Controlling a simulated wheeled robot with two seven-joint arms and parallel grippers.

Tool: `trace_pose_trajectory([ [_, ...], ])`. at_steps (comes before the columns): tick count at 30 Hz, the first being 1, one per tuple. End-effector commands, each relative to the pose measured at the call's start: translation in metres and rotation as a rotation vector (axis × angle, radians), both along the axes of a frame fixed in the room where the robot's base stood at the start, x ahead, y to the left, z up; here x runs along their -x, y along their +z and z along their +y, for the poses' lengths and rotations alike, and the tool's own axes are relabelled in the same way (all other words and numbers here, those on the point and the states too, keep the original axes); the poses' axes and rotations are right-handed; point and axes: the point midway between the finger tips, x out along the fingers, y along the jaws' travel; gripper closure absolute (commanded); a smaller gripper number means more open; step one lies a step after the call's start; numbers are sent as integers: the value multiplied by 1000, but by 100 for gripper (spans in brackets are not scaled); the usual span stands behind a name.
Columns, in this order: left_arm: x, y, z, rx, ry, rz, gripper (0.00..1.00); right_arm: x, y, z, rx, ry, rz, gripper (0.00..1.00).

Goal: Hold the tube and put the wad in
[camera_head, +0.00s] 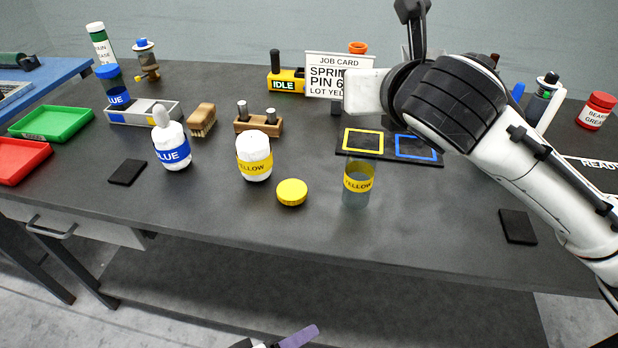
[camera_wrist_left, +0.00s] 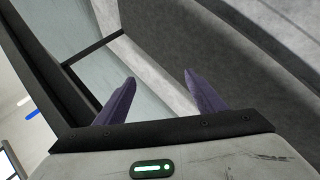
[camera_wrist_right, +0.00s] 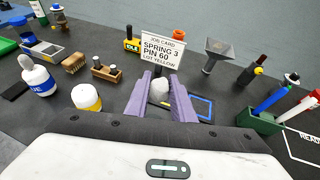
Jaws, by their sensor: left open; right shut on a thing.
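The clear tube with a yellow band (camera_head: 357,184) stands upright on the dark table, right of the yellow cap (camera_head: 292,192). No wad shows in it. My right gripper (camera_wrist_right: 161,88) is shut on a whitish rounded wad (camera_wrist_right: 158,91), raised in front of the job card in the right wrist view. Its fingers and the wad are hidden in the head view. My left gripper (camera_wrist_left: 157,88) is open and empty. In the head view only a purple finger of it (camera_head: 299,337) shows at the bottom edge, in front of the table and apart from the tube.
A white yellow-labelled container (camera_head: 254,168) and a blue-labelled bottle (camera_head: 171,150) stand left of the tube. The table front around the tube is clear.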

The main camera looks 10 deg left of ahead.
Motion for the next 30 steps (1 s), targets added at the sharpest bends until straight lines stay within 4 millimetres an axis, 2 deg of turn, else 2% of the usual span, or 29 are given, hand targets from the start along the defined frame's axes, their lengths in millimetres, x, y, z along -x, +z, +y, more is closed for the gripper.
trace_pose_trajectory([
  [3,-16,31,-38,363,118,172,37,0,0,0,0,0,0,100],
  [9,-29,95,-92,924,246,576,37,0,0,-1,-1,-1,0,100],
  [13,-32,144,-118,1229,285,908,37,0,0,-1,-1,-1,0,100],
  [17,-35,194,-132,1461,303,1279,37,0,0,-1,-1,-1,0,100],
  [20,-49,231,-125,1581,318,1533,37,0,0,-1,-1,-1,0,100],
  [21,-67,242,-110,1616,338,1574,37,0,0,-1,-1,-1,0,100],
  [23,-92,246,-86,1639,366,1513,37,0,0,-1,-1,-1,0,100],
  [27,-138,249,-39,1634,401,1275,37,0,0,-1,-1,-1,0,100],
  [30,-159,252,-15,1614,413,1137,37,0,0,-1,-1,-1,0,100],
])
